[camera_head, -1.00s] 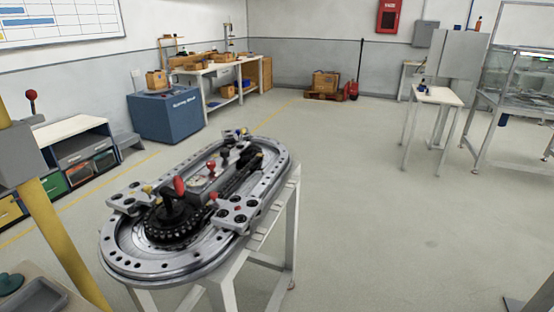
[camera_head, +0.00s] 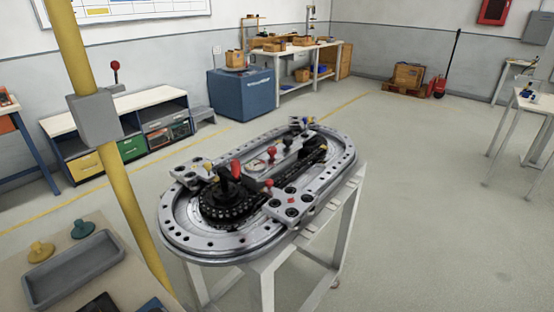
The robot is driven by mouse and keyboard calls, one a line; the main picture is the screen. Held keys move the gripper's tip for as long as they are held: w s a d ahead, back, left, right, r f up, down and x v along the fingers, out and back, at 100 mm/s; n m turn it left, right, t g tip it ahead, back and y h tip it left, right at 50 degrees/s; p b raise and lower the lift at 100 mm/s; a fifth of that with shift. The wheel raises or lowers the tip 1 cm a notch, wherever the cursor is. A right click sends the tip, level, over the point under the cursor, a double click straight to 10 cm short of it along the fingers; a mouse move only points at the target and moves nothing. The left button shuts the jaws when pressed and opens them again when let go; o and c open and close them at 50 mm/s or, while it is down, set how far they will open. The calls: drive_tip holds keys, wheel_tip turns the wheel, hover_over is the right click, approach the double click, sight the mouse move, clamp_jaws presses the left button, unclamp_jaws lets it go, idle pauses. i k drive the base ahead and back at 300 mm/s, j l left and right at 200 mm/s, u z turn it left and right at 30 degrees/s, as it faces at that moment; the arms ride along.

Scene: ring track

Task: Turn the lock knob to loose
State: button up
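The oval ring track (camera_head: 215,248) lies on a white-legged stand in the middle of the head view. A black hub with an upright red-topped handle (camera_head: 236,168) stands at its near left end. A red ball knob (camera_head: 271,153) stands near the track's middle, and a small red knob (camera_head: 268,183) sits by the near grey block (camera_head: 291,205). A small yellow knob (camera_head: 208,166) is on the left block. I cannot tell which is the lock knob or read its setting. My gripper is not in view.
A yellow post (camera_head: 125,190) with a grey box (camera_head: 95,118) and red-ball lever stands close on the left. A bench with a grey tray (camera_head: 72,268) and two knobs is at the lower left. A blue cabinet (camera_head: 243,92) stands behind. Floor right of the track is clear.

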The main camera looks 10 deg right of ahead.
sight(272, 151)
drive_tip(key=i+l, duration=0.7)
drive_tip(key=l+u, duration=0.05)
drive_tip(key=l, duration=0.05)
